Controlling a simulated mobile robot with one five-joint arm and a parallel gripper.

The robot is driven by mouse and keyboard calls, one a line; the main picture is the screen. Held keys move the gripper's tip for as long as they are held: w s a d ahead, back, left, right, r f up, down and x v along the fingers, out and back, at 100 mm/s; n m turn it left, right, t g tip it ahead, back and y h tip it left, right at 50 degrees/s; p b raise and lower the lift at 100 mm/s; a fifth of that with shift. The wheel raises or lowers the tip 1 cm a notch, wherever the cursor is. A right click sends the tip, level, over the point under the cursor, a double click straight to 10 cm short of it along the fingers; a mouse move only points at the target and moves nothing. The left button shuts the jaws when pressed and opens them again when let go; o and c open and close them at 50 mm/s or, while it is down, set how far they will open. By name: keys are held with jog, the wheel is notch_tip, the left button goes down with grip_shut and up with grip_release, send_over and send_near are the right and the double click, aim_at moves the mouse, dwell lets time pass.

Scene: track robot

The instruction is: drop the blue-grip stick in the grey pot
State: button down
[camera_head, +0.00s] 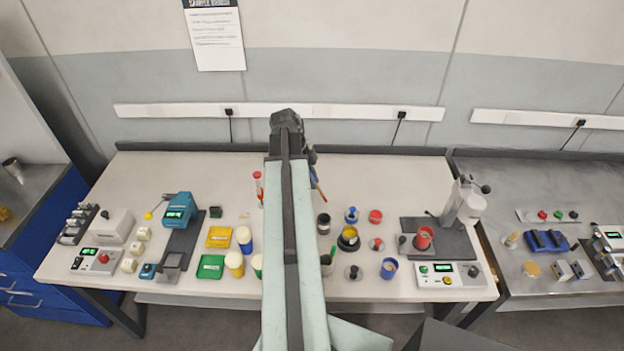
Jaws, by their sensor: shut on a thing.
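My gripper (312,157) is beyond the end of my arm, above the back middle of the bench, with its jaws mostly hidden by the arm. It is shut on the blue-grip stick (317,184). The stick shows just right of the arm, slanting down to the right, with a blue part and an orange-red part. A dark grey pot (323,223) stands on the bench in front of the stick, close to the right side of the arm. The stick is apart from it. Whether this is the grey pot is hard to tell at this size.
A red-topped stick (258,186) stands left of the arm. A press (463,203) is at the right; my arm hides the bench middle.

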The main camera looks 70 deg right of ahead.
notch_tip(320, 180, down, 13)
jog(key=s+b, duration=0.1)
jog(key=b, duration=1.1)
jog(key=shift+d, duration=0.15)
jog(key=shift+r, duration=0.1)
jog(key=c, duration=0.7)
grip_release()
jog(key=shift+c, duration=0.2)
jog(key=shift+r, duration=0.1)
notch_tip(320, 180, up, 10)
jog(key=p, duration=1)
